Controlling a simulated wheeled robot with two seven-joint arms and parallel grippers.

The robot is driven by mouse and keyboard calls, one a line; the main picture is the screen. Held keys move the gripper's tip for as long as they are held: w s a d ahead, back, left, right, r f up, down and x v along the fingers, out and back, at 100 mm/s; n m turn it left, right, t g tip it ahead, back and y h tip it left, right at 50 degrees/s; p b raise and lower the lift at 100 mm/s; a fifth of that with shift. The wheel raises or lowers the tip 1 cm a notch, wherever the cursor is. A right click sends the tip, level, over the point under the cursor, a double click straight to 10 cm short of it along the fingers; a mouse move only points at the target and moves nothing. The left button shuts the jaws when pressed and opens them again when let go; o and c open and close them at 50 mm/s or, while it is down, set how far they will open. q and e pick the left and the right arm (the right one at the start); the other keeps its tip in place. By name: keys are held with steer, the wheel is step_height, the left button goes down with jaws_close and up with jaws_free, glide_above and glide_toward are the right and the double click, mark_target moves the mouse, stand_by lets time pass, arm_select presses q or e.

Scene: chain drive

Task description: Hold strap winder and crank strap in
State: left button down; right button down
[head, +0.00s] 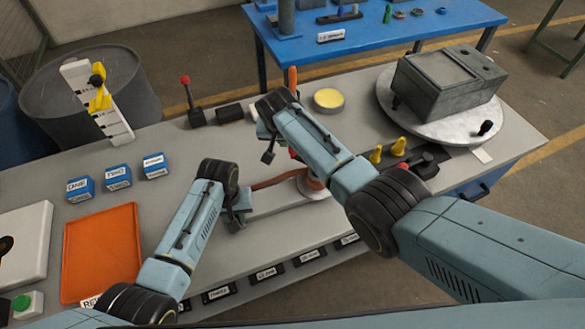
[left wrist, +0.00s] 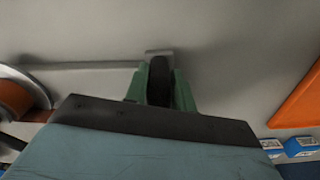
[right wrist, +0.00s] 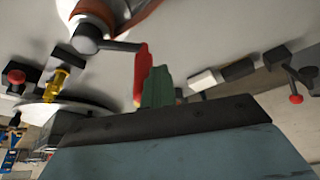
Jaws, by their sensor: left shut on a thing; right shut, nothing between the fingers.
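A brown strap (head: 275,182) runs left from the spool. My left gripper (head: 238,212) is at the base's left end. In the left wrist view its fingers are shut on a dark upright piece (left wrist: 159,80), which I take as the winder's grip. In the right wrist view, a grey crank arm (right wrist: 115,45) leads from the hub to a red handle (right wrist: 142,72). My right gripper (right wrist: 158,87) is shut and empty beside this handle. My right arm partly hides the spool.
Yellow pegs (head: 376,154) and a turntable (head: 440,125) bearing a grey box (head: 450,80) stand right. A red-knobbed lever (head: 190,100) and a yellow-topped disc (head: 328,99) stand behind. Blue boxes (head: 118,177) and an orange tray (head: 100,253) lie left.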

steer(key=shift+w+d, duration=0.15)
stand_by(0.3)
steer(key=shift+r, duration=0.1)
steer(key=v, duration=1.1)
steer(key=shift+r, duration=0.35)
